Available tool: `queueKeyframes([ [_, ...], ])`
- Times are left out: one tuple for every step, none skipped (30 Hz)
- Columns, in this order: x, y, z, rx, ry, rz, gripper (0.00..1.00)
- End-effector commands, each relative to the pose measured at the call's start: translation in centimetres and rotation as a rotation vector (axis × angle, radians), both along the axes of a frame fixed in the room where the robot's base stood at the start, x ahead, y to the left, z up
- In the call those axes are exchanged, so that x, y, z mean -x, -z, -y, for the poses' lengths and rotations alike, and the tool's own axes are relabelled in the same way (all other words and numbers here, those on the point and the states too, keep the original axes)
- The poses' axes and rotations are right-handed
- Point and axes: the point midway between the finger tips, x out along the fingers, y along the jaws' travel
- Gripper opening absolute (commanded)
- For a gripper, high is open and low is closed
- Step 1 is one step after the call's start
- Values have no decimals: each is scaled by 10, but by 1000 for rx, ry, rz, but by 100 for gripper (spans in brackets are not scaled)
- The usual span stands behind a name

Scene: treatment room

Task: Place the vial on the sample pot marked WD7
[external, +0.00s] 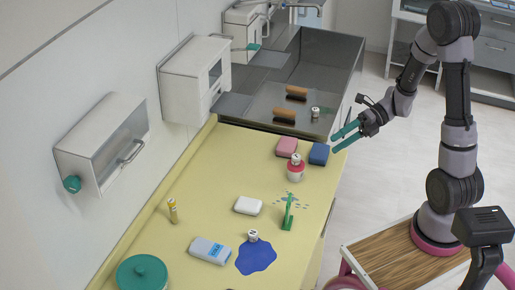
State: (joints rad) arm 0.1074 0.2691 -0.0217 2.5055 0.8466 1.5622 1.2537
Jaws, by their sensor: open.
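A white and red sample pot (295,173) stands on the yellow counter, with a small white piece on top of it. Its marking is too small to read. Small vial-like white pieces show in two other places: one (315,112) on the metal surface at the back, and one (253,235) at the edge of a blue patch at the front. I cannot tell which is the vial. My gripper (336,144), with teal fingers, is open and empty. In the picture it is to the right of the blue block and apart from the pot.
A pink block (287,146) and a blue block (319,153) sit behind the pot. Brown-handled items (285,115) lie behind.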

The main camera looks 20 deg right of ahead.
Motion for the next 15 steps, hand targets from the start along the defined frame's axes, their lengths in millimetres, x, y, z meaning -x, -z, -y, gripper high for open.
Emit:
queueKeyframes([
  [12,-13,2,65,-102,179,68],
  [20,-17,5,105,-166,282,68],
  [28,-23,9,158,-255,418,68],
  [34,-27,13,197,-322,522,68],
  [40,-30,17,236,-390,622,68],
  [46,-35,24,289,-482,756,68],
  [50,-39,29,330,-553,853,68],
  [54,-43,35,372,-625,950,68],
  [58,-49,43,428,-723,1077,68],
  [60,-54,49,472,-800,1172,68],
  [63,-59,56,515,-879,1262,68],
  [65,-66,65,577,-984,1379,68],
  [66,-72,72,622,-1066,1463,68],
  [67,-79,78,671,-1149,1541,68],
  [68,-88,87,733,-1258,1636,68],
])
